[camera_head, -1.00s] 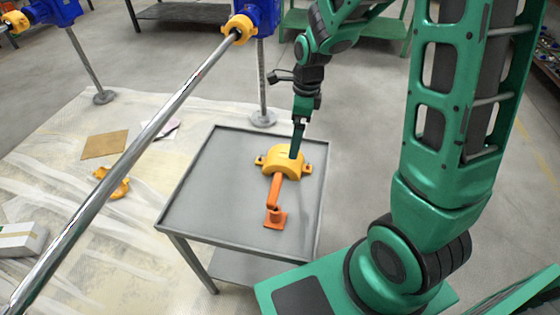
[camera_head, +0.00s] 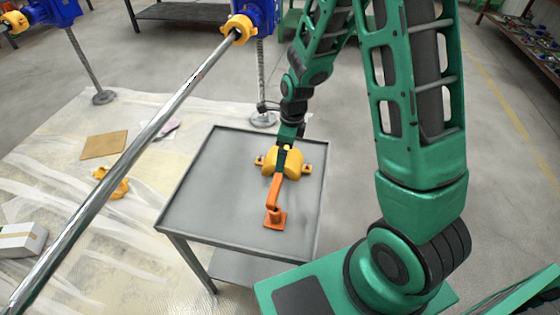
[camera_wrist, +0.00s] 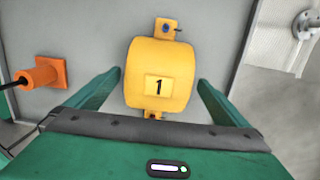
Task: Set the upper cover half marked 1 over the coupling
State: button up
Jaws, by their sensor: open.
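The yellow upper cover half (camera_wrist: 158,60), marked 1, lies on the grey table; in the head view (camera_head: 270,160) my arm partly hides it. My gripper (camera_wrist: 160,85) is open and reaches over the cover half, with one green finger on each side and gaps between them and the cover. In the head view my gripper (camera_head: 285,150) is above the cover.
The shiny shaft (camera_head: 120,170) runs diagonally left of the table. Another yellow piece (camera_head: 112,186), a cardboard sheet (camera_head: 104,145) and a box (camera_head: 22,239) lie on the floor sheeting.

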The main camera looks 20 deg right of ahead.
jog(key=shift+w+a+f, duration=0.1)
jog(key=shift+a+f, duration=0.05)
jog(key=shift+f, duration=0.95)
jog(key=c, duration=1.4)
